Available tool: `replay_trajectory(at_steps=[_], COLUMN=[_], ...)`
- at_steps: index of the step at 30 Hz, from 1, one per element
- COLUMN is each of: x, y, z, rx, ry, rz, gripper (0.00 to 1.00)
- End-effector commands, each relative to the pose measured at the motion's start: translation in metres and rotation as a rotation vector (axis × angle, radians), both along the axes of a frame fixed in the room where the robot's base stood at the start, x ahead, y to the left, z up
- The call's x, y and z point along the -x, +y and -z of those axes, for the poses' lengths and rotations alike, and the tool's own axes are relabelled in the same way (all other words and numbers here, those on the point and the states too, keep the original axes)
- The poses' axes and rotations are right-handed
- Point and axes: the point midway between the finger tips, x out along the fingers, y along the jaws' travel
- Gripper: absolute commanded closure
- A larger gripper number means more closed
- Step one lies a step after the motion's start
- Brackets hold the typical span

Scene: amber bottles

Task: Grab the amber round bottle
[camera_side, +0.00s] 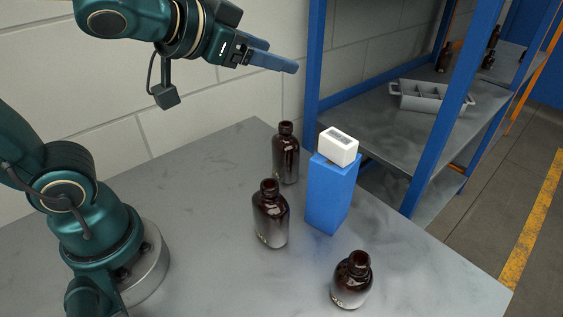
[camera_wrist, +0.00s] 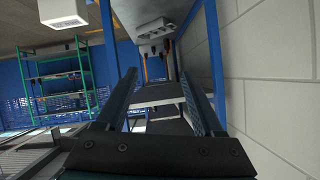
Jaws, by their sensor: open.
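Three dark amber bottles with open necks stand upright on the grey table in the side view. One is at the back (camera_side: 286,160), one is in the middle (camera_side: 270,216), and a shorter-looking one is at the front right (camera_side: 351,281). I cannot tell for sure which one the task calls round. My gripper (camera_side: 283,56) is high above the table at the upper left, well apart from all the bottles. Its blue fingers are spread and empty. In the wrist view my gripper (camera_wrist: 158,74) points toward the shelving, and none of the table's bottles shows there.
A blue box (camera_side: 329,196) with a small white box (camera_side: 338,147) on top stands right of the middle bottle. A blue-framed shelf (camera_side: 400,135) behind the table holds a grey divided tray (camera_side: 432,96). A wall runs behind.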

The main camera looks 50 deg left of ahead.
Motion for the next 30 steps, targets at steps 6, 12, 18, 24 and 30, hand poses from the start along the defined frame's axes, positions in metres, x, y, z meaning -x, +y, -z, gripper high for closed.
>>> replay_trajectory(at_steps=[6, 12, 18, 24, 30], x=[-0.025, 0.000, 0.039, 0.063, 0.062], y=[-0.088, -0.150, -0.187, -0.199, -0.199], z=[-0.004, 0.015, 0.038, 0.063, 0.091], rx=[0.032, 0.115, 0.196, 0.243, 0.243], ry=[-0.167, -0.131, -0.018, 0.071, 0.070], rz=[0.434, 0.762, 1.014, 1.131, 1.127], gripper=[0.31, 0.31, 0.31, 0.31, 0.31])
